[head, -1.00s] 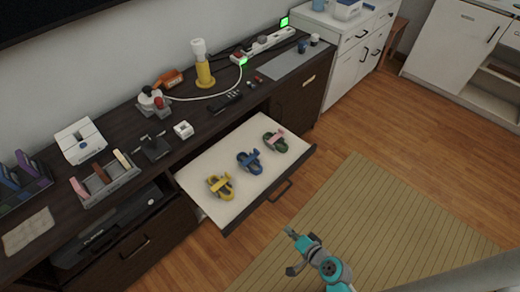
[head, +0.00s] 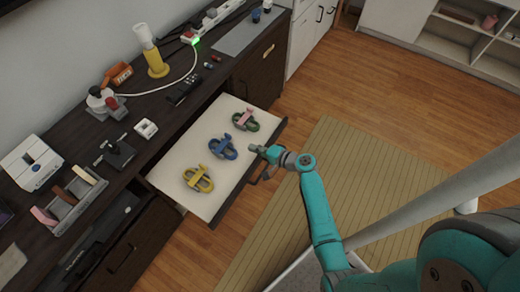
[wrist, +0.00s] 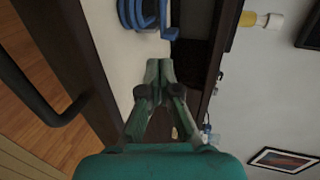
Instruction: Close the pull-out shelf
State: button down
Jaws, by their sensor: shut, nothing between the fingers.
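The pull-out shelf (head: 178,160) stands pulled out of the dark cabinet, with a pale top and a dark front edge. Three shackle-like pieces lie on it: yellow (head: 198,180), blue (head: 223,148) and green with pink (head: 245,121). My gripper (head: 255,149) is shut and empty, at the shelf's front edge near the handle (head: 267,172). In the wrist view my shut fingertips (wrist: 159,66) appear over the pale shelf surface (wrist: 115,50), with the handle (wrist: 40,100) at left and part of the blue piece (wrist: 148,14) ahead. I cannot tell whether they touch the shelf.
A striped rug (head: 350,180) covers the floor before the shelf. White cabinets (head: 400,20) stand at the back.

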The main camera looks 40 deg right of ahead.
aim_at(231, 139)
jog(key=x, duration=0.5)
jog(key=r+x, duration=0.1)
jog(key=x, duration=0.2)
jog(key=shift+w+a, duration=0.15)
jog(key=shift+w, duration=0.3)
jog(key=shift+w, duration=0.1)
